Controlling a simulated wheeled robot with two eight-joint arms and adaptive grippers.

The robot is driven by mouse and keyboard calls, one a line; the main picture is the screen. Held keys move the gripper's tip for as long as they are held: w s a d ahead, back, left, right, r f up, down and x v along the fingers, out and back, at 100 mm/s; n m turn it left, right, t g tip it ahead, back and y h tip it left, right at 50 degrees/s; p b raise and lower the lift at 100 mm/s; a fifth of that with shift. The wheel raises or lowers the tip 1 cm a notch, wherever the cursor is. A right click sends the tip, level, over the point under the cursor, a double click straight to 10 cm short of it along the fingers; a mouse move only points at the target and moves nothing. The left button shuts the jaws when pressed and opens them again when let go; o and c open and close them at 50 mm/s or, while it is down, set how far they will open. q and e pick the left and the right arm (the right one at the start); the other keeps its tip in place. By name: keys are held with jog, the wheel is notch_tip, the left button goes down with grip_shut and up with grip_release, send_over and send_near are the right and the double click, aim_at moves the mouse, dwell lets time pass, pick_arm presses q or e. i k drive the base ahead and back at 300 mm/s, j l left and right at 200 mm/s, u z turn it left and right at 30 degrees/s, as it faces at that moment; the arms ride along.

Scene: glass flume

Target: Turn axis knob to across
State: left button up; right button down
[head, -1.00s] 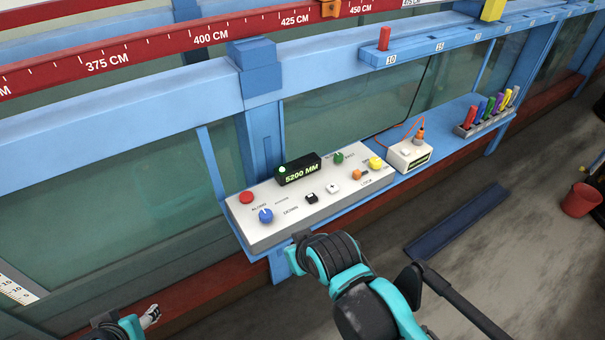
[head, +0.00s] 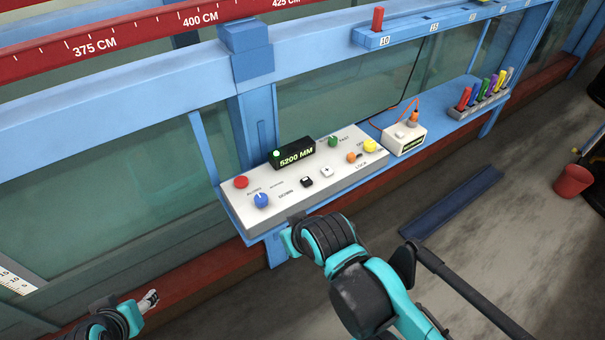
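The axis knob is a blue knob (head: 261,200) at the left end of the sloped white control panel (head: 325,187). A small white mark on it points roughly up the panel, near a label that seems to read ALONG. A second, smaller label to its right is too small to read. My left gripper (head: 151,299) is at the lower left, apart from the panel and below it; its fingers are too small to judge. My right arm reaches up to just in front of the panel's front edge, right of the knob; its gripper is hidden behind my arm.
The panel also bears a red button (head: 241,182), a black display (head: 292,153) reading 5200 MM, and green (head: 333,141), yellow (head: 370,146) and orange (head: 351,157) controls. A white box (head: 404,138) with an orange cable stands to the right. Glass lies behind.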

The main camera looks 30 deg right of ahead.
aim_at(261, 199)
jog(key=l+u, duration=0.2)
jog(key=l, duration=1.75)
